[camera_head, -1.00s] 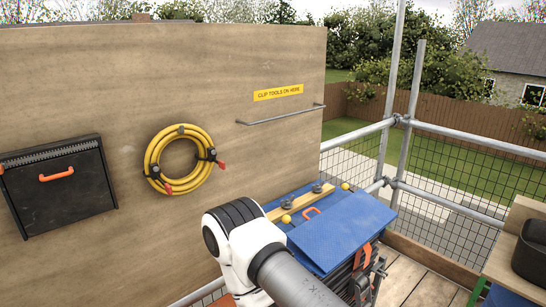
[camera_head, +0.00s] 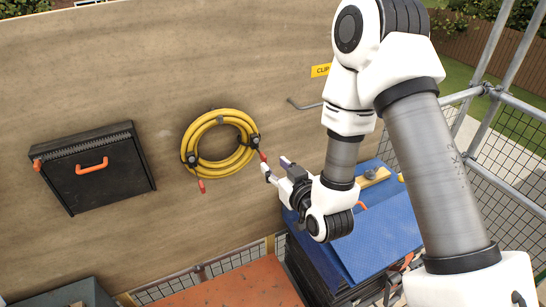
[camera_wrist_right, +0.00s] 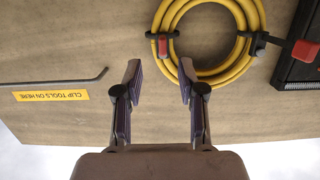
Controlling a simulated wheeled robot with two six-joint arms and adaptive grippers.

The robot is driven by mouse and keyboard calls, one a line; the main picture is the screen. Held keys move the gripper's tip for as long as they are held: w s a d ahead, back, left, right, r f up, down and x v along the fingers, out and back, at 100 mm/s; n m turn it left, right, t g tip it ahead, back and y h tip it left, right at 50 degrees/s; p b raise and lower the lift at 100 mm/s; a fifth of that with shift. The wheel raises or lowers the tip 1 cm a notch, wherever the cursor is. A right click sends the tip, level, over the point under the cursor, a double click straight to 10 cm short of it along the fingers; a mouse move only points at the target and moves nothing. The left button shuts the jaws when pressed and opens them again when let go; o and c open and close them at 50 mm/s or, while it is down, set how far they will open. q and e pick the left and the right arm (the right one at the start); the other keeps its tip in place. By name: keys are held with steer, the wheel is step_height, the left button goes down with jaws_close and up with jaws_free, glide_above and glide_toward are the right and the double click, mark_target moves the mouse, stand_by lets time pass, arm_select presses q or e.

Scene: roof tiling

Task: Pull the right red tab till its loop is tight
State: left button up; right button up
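A yellow coiled hose (camera_head: 228,117) hangs on the wooden board, held by two black strap loops. The right red tab (camera_head: 262,156) sticks out from the right loop (camera_head: 254,141). The left red tab (camera_head: 201,186) hangs below the left loop (camera_head: 191,158). My right gripper (camera_head: 275,167) is just right of and below the right tab. In the right wrist view, its fingers (camera_wrist_right: 159,75) are spread with nothing between them, and the right tab (camera_wrist_right: 163,46) shows beyond the fingertips, apparently untouched. My left gripper is not in view.
A black case (camera_head: 105,182) with an orange handle is mounted left of the hose. A metal rail and a yellow sign (camera_head: 321,70) are at the right. A blue-topped stack (camera_head: 385,235) stands below my right arm. The board around the hose is clear.

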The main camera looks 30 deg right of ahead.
mark_target(266, 159)
steer(key=b, duration=0.2)
steer(key=w+f+b, duration=0.1)
steer(key=b, duration=0.2)
steer(key=shift+w+a+f+b, duration=0.15)
steer(key=shift+w+f+b, duration=0.05)
steer(key=shift+w+b, duration=0.1)
steer(key=w, duration=0.3)
steer(key=w+p, duration=0.1)
steer(key=w, duration=0.1)
steer(key=shift+w+d+f, duration=0.15)
steer(key=shift+w+d, duration=0.1)
steer(key=shift+w, duration=0.05)
steer(key=shift+s+a, duration=0.1)
steer(key=shift+s, duration=0.05)
jaws_close()
